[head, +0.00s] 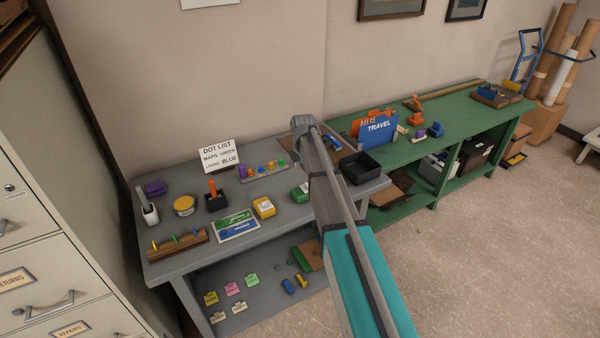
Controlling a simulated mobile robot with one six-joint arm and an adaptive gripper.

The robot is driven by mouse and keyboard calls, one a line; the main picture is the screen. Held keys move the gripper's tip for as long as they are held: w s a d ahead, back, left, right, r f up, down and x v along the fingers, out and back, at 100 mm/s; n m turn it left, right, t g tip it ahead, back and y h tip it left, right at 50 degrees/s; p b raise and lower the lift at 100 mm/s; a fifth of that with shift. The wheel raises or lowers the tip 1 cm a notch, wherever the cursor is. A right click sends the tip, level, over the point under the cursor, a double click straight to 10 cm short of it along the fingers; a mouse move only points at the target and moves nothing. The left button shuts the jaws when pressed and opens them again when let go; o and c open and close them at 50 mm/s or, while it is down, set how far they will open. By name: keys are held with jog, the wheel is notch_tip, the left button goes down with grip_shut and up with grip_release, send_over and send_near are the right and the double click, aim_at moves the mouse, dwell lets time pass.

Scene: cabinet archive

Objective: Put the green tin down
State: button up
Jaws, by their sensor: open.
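A small green tin (300,192) with a pale label is on the grey table (180,264), close to the left side of my arm in the head view. It looks upright and seems to rest on the tabletop. Its right side is close to or partly behind my arm, so I cannot tell whether anything touches it there. My arm crosses the picture from the bottom right up to the middle. My gripper does not show; the arm's own links hide that area.
A yellow tin (264,207) stands left of the green one. A green and blue card (236,226), a round yellow tin (184,205) and a peg rack (178,244) are further left. A black tray (361,168) lies right of my arm. A dot list sign (219,156) stands behind.

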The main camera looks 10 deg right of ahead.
jog(key=shift+r+p, duration=0.75)
jog(key=shift+r, duration=0.35)
jog(key=shift+s, duration=0.1)
jog(key=s+a+m, duration=0.1)
jog(key=s+m, duration=2)
jog(key=s, duration=0.7)
jog(key=shift+s+m, duration=0.3)
jog(key=shift+s, duration=0.05)
